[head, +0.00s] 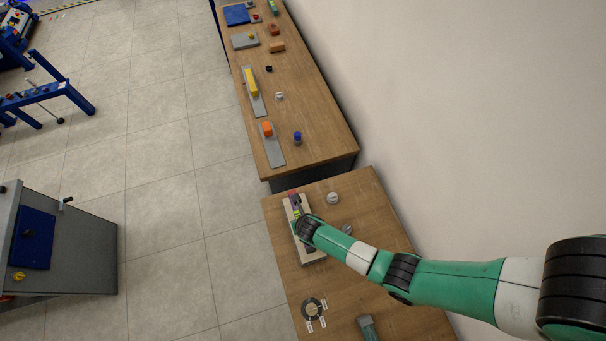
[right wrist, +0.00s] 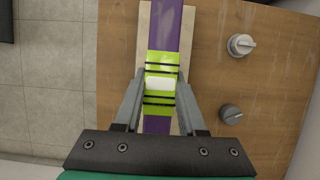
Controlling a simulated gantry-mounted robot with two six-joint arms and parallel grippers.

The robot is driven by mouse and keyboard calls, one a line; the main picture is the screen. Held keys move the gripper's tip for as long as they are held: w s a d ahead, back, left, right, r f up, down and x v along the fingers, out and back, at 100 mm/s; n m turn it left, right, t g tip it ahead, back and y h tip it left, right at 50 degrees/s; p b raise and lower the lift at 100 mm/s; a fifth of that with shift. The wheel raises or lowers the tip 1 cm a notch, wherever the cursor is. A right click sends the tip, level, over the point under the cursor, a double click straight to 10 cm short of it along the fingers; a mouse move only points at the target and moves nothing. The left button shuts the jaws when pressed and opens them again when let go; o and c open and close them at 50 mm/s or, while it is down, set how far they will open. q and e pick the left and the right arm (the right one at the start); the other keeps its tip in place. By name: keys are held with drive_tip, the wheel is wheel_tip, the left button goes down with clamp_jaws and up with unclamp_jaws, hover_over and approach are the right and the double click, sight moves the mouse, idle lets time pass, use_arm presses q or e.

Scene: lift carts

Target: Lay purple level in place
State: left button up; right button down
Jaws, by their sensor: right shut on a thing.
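The purple level (right wrist: 165,25) is a long purple bar with a yellow-green band and a pale window at its middle. It lies lengthwise above a beige board (right wrist: 144,30) in the right wrist view; whether it touches the board I cannot tell. My right gripper (right wrist: 160,76) is shut on the level at the yellow-green band, one finger on each side. In the head view my right gripper (head: 298,214) is over the beige board (head: 312,250) on the near table and hides much of the level. My left gripper is not in view.
Two grey knobs, one lighter (right wrist: 241,45) and one darker (right wrist: 231,114), stand right of the board on the near table (head: 350,270). A dark ring with white tags (head: 313,309) and a grey-green object (head: 367,328) lie nearer. A farther table (head: 300,110) holds several parts.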

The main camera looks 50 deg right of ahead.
drive_tip(key=f+b, duration=0.1)
drive_tip(key=f, duration=0.1)
drive_tip(key=f+b, duration=0.1)
drive_tip(key=shift+s+d+f, duration=0.1)
drive_tip(key=shift+s+f, duration=0.1)
drive_tip(key=shift+f, duration=0.2)
drive_tip(key=shift+r, duration=0.1)
drive_tip(key=shift+c, duration=2.4)
unclamp_jaws()
